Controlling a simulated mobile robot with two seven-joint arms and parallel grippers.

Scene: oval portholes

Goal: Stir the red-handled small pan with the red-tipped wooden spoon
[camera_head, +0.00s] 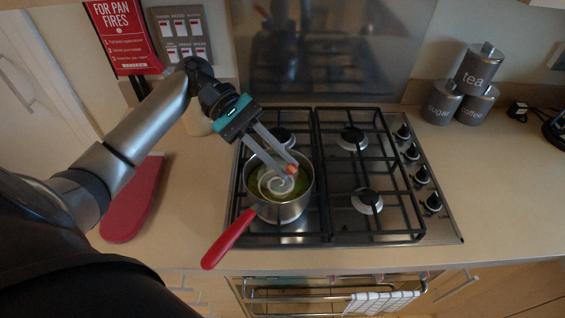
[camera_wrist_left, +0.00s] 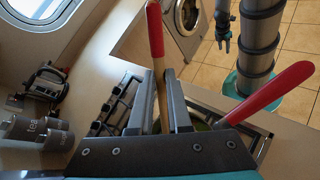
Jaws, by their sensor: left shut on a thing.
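The small pan (camera_head: 304,202) stands on the front left burner, its red handle (camera_head: 228,240) pointing to the front left. It holds green contents with a pale swirl (camera_head: 276,184). My left gripper (camera_head: 285,163) reaches over the pan from above and is shut on the wooden spoon, whose red tip (camera_head: 290,169) shows between the fingers. In the left wrist view the spoon's red end (camera_wrist_left: 155,30) and wooden shaft (camera_wrist_left: 161,88) stick up between the fingers, and the pan's red handle (camera_wrist_left: 270,92) is at right. The spoon's lower end is hidden. My right gripper (camera_wrist_left: 224,43) seems to hang small in the left wrist view.
The gas hob (camera_head: 440,238) has black grates (camera_head: 372,236) and knobs at right; its other burners are empty. A red flat board (camera_head: 135,200) lies on the counter at left. Sugar (camera_head: 441,103), tea (camera_head: 476,72) and coffee (camera_head: 476,108) canisters stand at the back right.

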